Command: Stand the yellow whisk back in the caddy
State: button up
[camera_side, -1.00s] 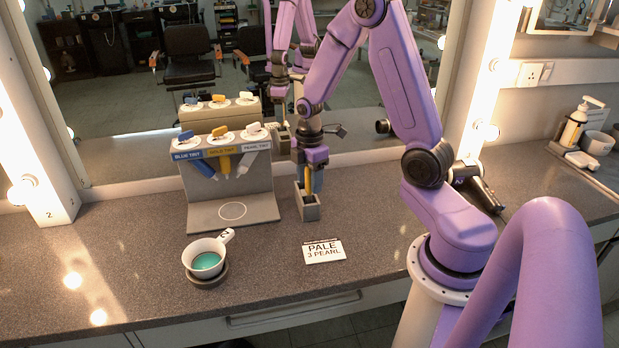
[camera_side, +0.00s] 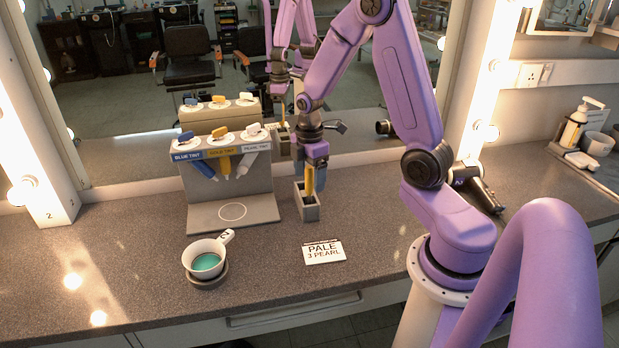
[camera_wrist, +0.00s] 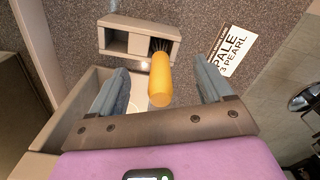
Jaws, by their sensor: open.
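The yellow whisk (camera_side: 309,180) stands upright in the caddy, its handle up. The caddy (camera_side: 309,212) is a small grey two-part box on the counter, right of the tint stand. In the wrist view, the whisk's yellow handle (camera_wrist: 160,82) points toward the camera and its dark bristles sit in the right-hand compartment of the caddy (camera_wrist: 117,42); the left-hand compartment is empty. My gripper (camera_wrist: 168,88) is open, with one finger on each side of the handle and gaps between. In the side view, my gripper (camera_side: 314,172) is just above the caddy.
The tint stand (camera_side: 232,205) holds blue, yellow and white tubes close left of the caddy. A white cup (camera_side: 204,250) of teal liquid sits on a round base. A "PALE 3 PEARL" card (camera_side: 323,252) lies in front. A mirror stands behind. The front counter is mostly clear.

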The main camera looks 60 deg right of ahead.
jog(key=shift+r, duration=2.85)
notch_tip(320, 180, up, 17)
jog(key=shift+r, duration=0.2)
jog(key=s+a+f, duration=0.2)
jog(key=a+f, duration=0.1)
jog(key=a, duration=0.5)
jog(key=s+a+f, duration=0.3)
jog(key=s, duration=0.3)
jog(key=s+a+f, duration=0.3)
jog(key=s+a, duration=0.1)
jog(key=s, duration=0.3)
jog(key=s+a+f+m, duration=0.1)
jog(key=s+a+f, duration=0.2)
jog(key=s, duration=0.4)
jog(key=shift+s+a, duration=0.15)
jog(key=shift+a, duration=0.15)
jog(key=shift+f, duration=0.1)
